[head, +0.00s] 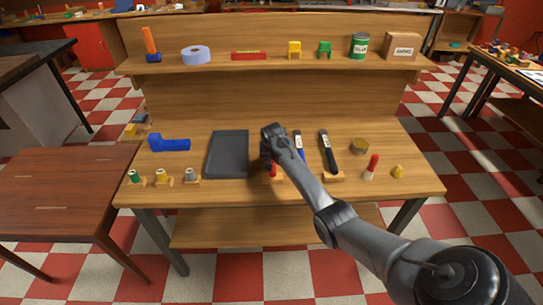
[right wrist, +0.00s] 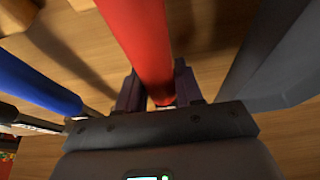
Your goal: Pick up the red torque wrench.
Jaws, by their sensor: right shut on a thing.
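The red torque wrench (head: 273,171) is mostly hidden behind my right arm in the head view, with a short red part showing near a wooden block. In the right wrist view its red shaft (right wrist: 138,38) runs between the fingers of my right gripper (right wrist: 158,92). The right gripper (head: 270,140) is shut on it. I cannot tell whether the wrench is clear of its block. My left gripper is not in view.
A blue-handled tool (head: 299,147) and a black tool (head: 328,152) stand close on the right. A dark grey tray (head: 228,152) lies on the left, with a blue part (head: 170,144) beyond it. A red-topped peg (head: 372,166) stands at the right.

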